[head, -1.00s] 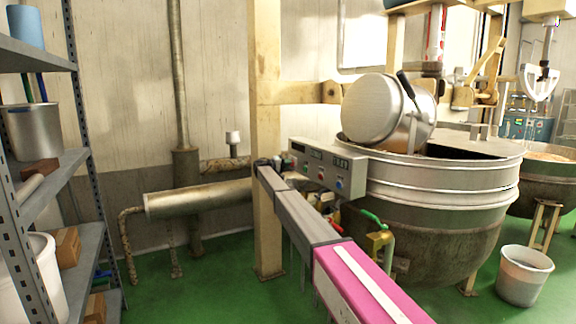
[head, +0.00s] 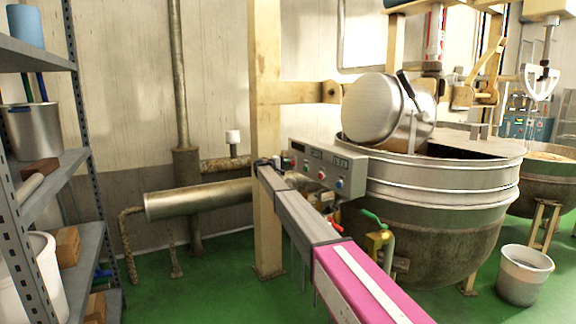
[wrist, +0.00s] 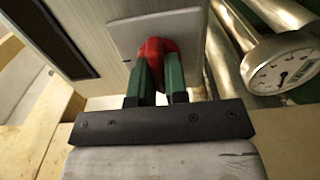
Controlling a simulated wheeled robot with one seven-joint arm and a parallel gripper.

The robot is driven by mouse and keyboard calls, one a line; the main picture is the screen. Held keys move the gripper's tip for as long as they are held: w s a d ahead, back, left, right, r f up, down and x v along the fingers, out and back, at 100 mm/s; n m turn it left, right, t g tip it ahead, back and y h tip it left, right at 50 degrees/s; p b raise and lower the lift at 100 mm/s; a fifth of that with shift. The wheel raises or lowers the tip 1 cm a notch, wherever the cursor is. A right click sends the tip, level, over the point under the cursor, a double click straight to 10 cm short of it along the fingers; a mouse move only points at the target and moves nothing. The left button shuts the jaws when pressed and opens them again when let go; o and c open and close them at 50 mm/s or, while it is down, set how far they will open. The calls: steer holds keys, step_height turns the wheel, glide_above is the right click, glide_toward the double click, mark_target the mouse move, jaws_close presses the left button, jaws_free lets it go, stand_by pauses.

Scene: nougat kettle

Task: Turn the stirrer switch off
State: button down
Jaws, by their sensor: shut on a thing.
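The stirrer switch, a red knob (wrist: 152,48) on a pale square plate, shows in the wrist view on the side of a grey box. My gripper (wrist: 158,68) is shut on this knob, with its dark green fingers on either side of it. In the head view the grey control box (head: 313,168) with small displays and buttons stands at the kettle's left. My gripper (head: 268,163) is at the box's left end there. The knob is hidden in the head view, and its angle is hard to tell.
The large metal kettle (head: 430,215) stands right of the box. A round gauge (wrist: 282,68) and metal pipes lie close right of my gripper in the wrist view. A wooden post (head: 265,90) stands behind my arm. A shelf (head: 60,185) is at far left.

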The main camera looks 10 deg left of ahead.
steer(key=c, duration=1.1)
jaws_free()
steer(key=shift+c, duration=0.2)
steer(key=shift+a, duration=0.1)
steer(key=v, duration=1)
steer(key=shift+s+a, duration=0.3)
